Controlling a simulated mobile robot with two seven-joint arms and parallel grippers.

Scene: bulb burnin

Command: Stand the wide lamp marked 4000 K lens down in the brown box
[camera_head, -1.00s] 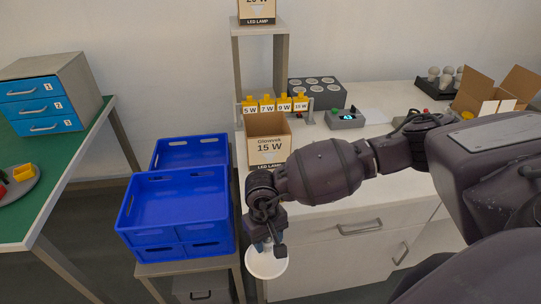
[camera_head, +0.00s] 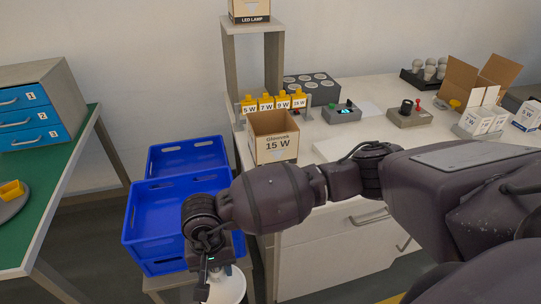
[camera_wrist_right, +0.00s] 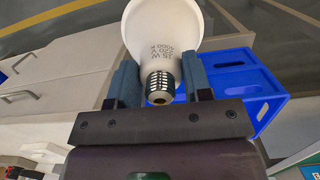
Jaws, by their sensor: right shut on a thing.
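My right gripper (camera_head: 222,268) is shut on a wide white lamp (camera_head: 229,289), low in front of the blue crates. In the right wrist view the gripper (camera_wrist_right: 160,82) has one finger on each side of the lamp (camera_wrist_right: 160,28) at its neck, with the metal screw base towards the wrist and the wide end away. Its print shows 15 W, 220 V and a colour figure ending in 000 K; the first digit is hard to read. Another open brown box (camera_head: 470,80) stands at the back right. My left gripper is out of view.
Blue crates (camera_head: 145,222) stand left of the bench (camera_head: 345,147). Yellow-topped holders (camera_head: 265,103), a grey socket block (camera_head: 312,88) and small control boxes (camera_head: 408,116) line the bench behind. White cartons (camera_head: 480,120) stand at right. A green table (camera_head: 62,162) is at left.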

